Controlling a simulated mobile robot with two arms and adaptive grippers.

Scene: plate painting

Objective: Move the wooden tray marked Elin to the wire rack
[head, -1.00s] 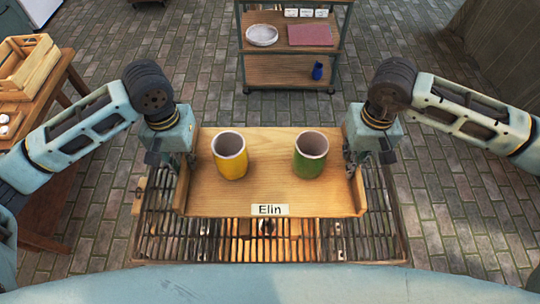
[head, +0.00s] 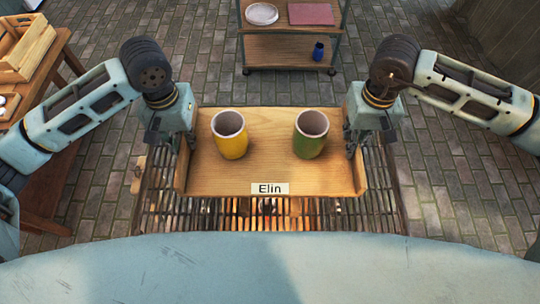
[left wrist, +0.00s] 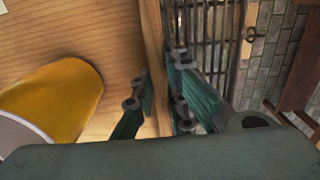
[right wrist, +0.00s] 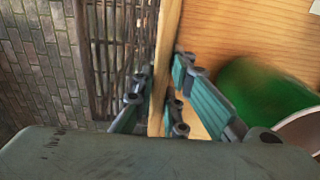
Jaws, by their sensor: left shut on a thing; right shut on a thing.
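The wooden tray (head: 270,178) with the label "Elin" (head: 270,188) is held level between my two grippers in the head view. A yellow cup (head: 230,140) and a green cup (head: 309,140) stand upright on it. My left gripper (head: 182,150) is shut on the tray's left side wall (left wrist: 153,60). My right gripper (head: 356,150) is shut on the right side wall (right wrist: 168,50). The wire rack (head: 270,215) lies beneath and nearer than the tray, which hides its far part. I cannot tell the gap between tray and rack.
A shelf cart (head: 275,46) with a white dish (head: 261,14), a dark red mat (head: 310,14) and a blue bottle (head: 318,51) stands beyond. A wooden table (head: 62,72) with a crate (head: 28,50) is at the left. Paved floor is open at the right.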

